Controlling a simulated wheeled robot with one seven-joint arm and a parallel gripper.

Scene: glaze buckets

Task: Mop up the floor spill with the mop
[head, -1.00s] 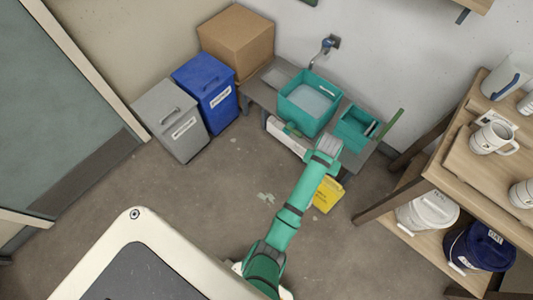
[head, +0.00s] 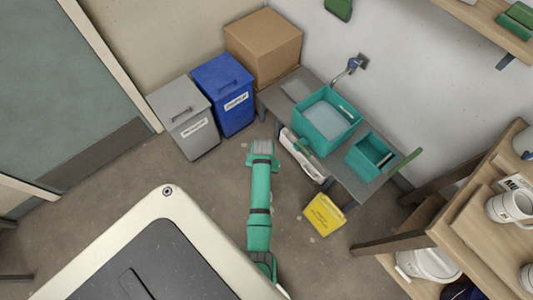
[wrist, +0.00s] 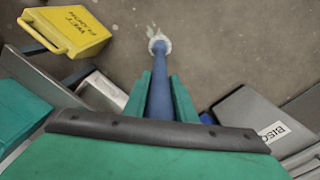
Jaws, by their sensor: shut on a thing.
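My gripper (wrist: 160,98) is shut on the blue handle of the mop (wrist: 160,85). The handle runs away from the fingers toward the floor, and the pale mop head shows at its far end in the wrist view. A pale, greenish spill patch (wrist: 173,28) lies on the floor right by the mop head; I cannot tell whether the head touches it. In the head view my gripper (head: 264,157) is over the floor in front of the bench, and my arm hides the mop and the main spill area.
A yellow wet-floor sign (head: 325,214) stands right of my arm. A grey bin (head: 187,120) and a blue bin (head: 225,95) stand at the back left, beside a cardboard box (head: 263,48). A bench with a green basin (head: 325,142) is behind; a wooden shelf (head: 447,232) is at right.

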